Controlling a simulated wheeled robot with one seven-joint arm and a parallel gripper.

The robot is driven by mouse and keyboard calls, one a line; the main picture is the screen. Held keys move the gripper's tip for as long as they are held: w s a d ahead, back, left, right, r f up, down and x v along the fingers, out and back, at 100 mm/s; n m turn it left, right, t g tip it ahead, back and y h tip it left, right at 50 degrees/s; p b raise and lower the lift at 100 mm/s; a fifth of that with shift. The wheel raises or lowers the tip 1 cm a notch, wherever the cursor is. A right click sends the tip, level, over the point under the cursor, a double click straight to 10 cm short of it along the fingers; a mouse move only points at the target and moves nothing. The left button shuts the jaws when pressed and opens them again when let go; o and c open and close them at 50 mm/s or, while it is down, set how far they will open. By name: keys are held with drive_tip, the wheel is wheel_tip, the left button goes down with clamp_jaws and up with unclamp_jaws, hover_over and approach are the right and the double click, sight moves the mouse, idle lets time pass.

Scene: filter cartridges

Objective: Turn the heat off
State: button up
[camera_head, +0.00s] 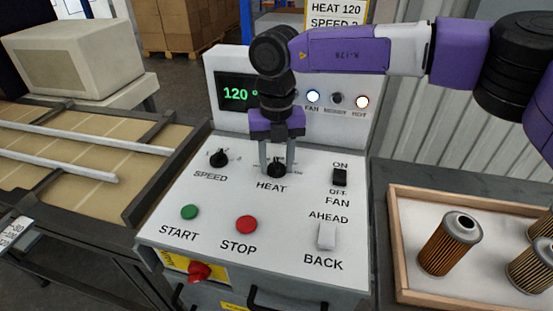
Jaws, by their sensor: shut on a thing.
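The black HEAT knob (276,171) sits in the middle of the white control panel, above its printed HEAT label. My gripper (277,166) points down over it and is shut on the knob, one finger on each side. The fingers hide part of the knob and its scale, so its pointer setting cannot be read. The green display (238,94) reads 120, partly covered by my arm.
The SPEED knob (218,158) is left of the HEAT knob; the FAN switch (340,177) is right. START (189,212), STOP (246,224) and a white AHEAD/BACK switch (326,236) are nearer. A red knob (199,271) is on the front. A wooden tray (404,271) holds filter cartridges (450,243).

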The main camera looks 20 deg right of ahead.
sight(277, 162)
drive_tip(key=n, duration=0.6)
drive_tip(key=shift+r+p, duration=0.1)
drive_tip(key=shift+p, duration=0.25)
drive_tip(key=n, duration=0.5)
drive_tip(key=shift+w+p, duration=0.1)
drive_tip(key=shift+p, duration=0.2)
drive_tip(key=shift+n, duration=0.5)
drive_tip(key=o, duration=1.4)
wheel_tip(277, 162, up, 8)
drive_tip(key=shift+f, duration=0.15)
